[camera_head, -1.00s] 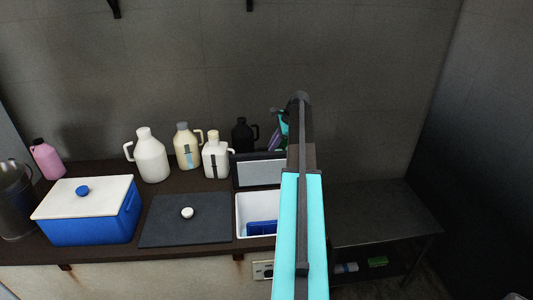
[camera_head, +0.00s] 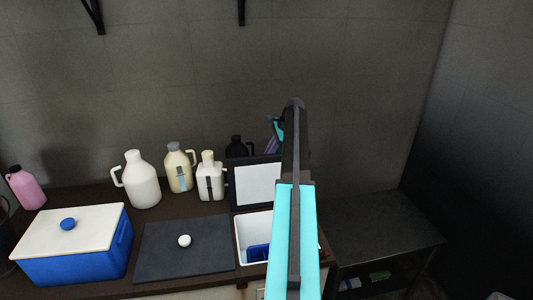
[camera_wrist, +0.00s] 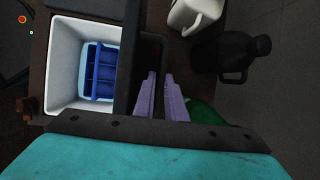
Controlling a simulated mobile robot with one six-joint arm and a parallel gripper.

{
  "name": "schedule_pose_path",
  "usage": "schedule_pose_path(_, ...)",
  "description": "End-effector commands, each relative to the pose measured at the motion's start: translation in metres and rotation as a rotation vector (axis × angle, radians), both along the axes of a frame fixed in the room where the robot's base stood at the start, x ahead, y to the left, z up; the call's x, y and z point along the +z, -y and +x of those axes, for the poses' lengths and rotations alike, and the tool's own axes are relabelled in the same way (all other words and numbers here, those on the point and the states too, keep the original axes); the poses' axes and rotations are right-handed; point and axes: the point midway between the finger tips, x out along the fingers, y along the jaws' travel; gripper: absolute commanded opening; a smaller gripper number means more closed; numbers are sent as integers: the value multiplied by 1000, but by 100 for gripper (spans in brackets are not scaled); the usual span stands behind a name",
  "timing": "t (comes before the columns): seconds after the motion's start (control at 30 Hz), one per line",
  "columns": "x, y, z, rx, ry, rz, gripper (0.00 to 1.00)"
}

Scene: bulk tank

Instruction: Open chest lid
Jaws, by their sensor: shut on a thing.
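The chest (camera_head: 240,240) is open at the counter's right end, with a white inside and a blue rack (camera_head: 257,252) in it. Its dark lid (camera_head: 234,185) stands raised at the back, its pale inner panel facing me. In the wrist view the chest (camera_wrist: 60,65) and rack (camera_wrist: 103,72) are left of the lid (camera_wrist: 133,50), seen nearly edge-on. My gripper (camera_wrist: 162,76), with purple fingers, is shut on the lid, though the contact is dark. In the head view my arm hides part of the lid and most of the gripper.
A blue cooler with a white lid (camera_head: 100,230) and a dark slab with a white knob (camera_head: 160,248) lie left. Several jugs, including a white one (camera_head: 142,182) and a black one (camera_wrist: 230,55), stand behind. A lower table (camera_head: 380,230) is at right.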

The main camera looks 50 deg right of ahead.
Motion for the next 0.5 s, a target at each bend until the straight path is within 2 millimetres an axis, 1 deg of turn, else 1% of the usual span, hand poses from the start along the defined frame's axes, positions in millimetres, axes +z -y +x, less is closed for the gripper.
schedule_pose_path(0.03, -6, 7, 3, -7, 2, -18, 0)
schedule_pose_path(0.2, -5, 6, 4, -4, 3, -17, 0)
schedule_pose_path(0.23, -5, 6, 5, -4, 4, -18, 14)
schedule_pose_path(0.3, -5, 5, 5, -3, 3, -17, 26)
schedule_pose_path(0.33, -4, 5, 5, -3, 4, -16, 29)
schedule_pose_path(0.5, -2, 3, 6, -2, 6, -15, 29)
